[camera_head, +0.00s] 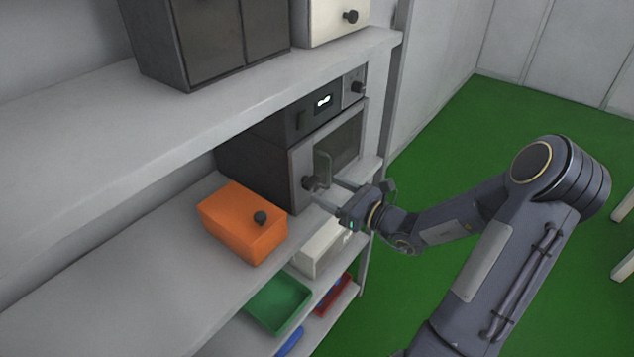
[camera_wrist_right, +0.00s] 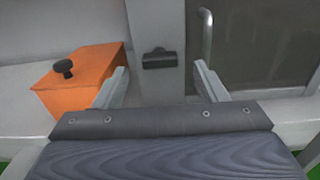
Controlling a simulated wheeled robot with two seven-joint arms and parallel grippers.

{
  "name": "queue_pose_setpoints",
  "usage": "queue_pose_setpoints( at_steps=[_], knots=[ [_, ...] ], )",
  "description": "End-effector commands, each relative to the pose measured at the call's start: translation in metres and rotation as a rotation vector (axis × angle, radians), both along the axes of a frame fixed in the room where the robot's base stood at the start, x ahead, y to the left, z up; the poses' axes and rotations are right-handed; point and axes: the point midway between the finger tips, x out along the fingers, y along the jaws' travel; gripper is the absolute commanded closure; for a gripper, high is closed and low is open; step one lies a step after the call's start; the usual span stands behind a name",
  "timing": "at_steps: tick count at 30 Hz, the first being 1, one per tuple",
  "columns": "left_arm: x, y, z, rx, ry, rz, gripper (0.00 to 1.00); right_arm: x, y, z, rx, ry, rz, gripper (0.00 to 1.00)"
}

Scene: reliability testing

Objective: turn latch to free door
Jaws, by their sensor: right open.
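A dark oven-like box with a grey door (camera_head: 345,140) stands on the middle shelf, its door looking closed. A small black latch (camera_head: 308,182) sits low on the left of the door front, beside an upright bar handle (camera_head: 322,168). In the right wrist view the latch (camera_wrist_right: 160,59) lies across, ahead of and between the fingers, and the handle (camera_wrist_right: 207,40) is to its right. My right gripper (camera_head: 330,190) is in front of the latch, open and empty, with no clear contact. In the right wrist view its fingers (camera_wrist_right: 163,88) are spread wide. My left gripper is not in view.
An orange box with a black knob (camera_head: 240,225) stands left of the oven on the same shelf (camera_head: 130,290). A green tray (camera_head: 278,302), a white box and a red bin (camera_head: 333,296) are on the lower shelf. Dark and white cabinets stand above. Green floor lies open to the right.

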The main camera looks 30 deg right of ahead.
Motion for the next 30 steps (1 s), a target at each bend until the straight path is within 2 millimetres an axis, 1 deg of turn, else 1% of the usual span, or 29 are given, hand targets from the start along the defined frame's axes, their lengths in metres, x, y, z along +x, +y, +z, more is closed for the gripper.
queue_pose_setpoints(
  at_steps=[1, 3, 6, 9, 13, 19, 27, 29, 30],
  knots=[
    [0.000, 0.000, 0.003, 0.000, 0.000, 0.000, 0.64, 0.008, 0.004, 0.002, 0.002, -0.001, 0.003, 0.35],
    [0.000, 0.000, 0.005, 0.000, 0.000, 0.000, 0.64, 0.019, 0.009, 0.002, 0.002, 0.000, 0.003, 0.35],
    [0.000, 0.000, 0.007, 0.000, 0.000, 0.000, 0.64, 0.030, 0.013, 0.001, 0.000, 0.000, 0.002, 0.35],
    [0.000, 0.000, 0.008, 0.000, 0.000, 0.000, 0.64, 0.038, 0.016, 0.001, -0.001, 0.001, 0.002, 0.35],
    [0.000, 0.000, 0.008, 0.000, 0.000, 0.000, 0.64, 0.042, 0.018, 0.000, -0.003, 0.001, 0.002, 0.35],
    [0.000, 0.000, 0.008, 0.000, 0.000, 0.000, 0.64, 0.042, 0.018, 0.000, -0.004, 0.001, 0.001, 0.35],
    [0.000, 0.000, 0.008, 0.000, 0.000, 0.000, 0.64, 0.041, 0.018, 0.000, -0.004, 0.001, 0.001, 0.70],
    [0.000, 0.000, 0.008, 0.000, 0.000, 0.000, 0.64, 0.041, 0.018, 0.000, -0.004, 0.001, 0.001, 0.78],
    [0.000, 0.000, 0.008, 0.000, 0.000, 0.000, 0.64, 0.041, 0.018, 0.000, -0.004, 0.001, 0.001, 0.79]
  ],
)
